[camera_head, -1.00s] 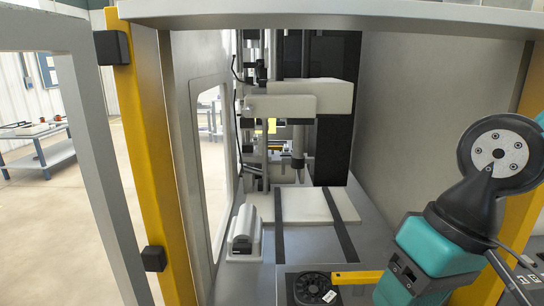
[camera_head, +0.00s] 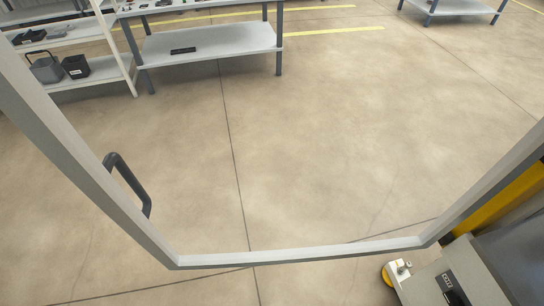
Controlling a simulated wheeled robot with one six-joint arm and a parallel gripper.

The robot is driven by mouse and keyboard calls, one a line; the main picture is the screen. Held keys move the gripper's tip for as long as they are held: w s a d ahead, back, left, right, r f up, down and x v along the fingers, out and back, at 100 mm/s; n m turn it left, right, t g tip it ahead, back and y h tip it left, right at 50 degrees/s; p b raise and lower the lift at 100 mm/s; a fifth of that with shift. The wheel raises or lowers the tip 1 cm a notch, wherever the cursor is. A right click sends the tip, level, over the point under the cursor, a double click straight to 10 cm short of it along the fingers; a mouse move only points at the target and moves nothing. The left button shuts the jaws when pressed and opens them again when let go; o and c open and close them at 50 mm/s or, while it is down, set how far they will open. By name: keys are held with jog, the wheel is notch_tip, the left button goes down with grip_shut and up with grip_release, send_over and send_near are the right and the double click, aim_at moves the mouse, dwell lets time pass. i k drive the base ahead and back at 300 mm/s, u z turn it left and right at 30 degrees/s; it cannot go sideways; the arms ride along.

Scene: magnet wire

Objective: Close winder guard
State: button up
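The winder guard is a large grey-framed door (camera_head: 300,254) with a see-through middle. It swings out open from the machine and spans the view, with the floor visible through it. A dark bar handle (camera_head: 130,186) is fixed on its left upright. The guard's right side runs up beside the machine's yellow post (camera_head: 500,205) at the right edge. My gripper and arm are not in this view.
A grey machine part with a small dark panel (camera_head: 452,288) and a yellow-based button (camera_head: 392,273) is at lower right. Shelving (camera_head: 85,72) and a workbench (camera_head: 208,45) stand at the back left. Another bench (camera_head: 455,6) is at the top right. The floor between is clear.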

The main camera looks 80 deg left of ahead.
aim_at(23, 100)
jog(key=k, duration=0.2)
jog(key=z, duration=1.45)
jog(key=k, duration=2.55)
jog(key=u, duration=1.45)
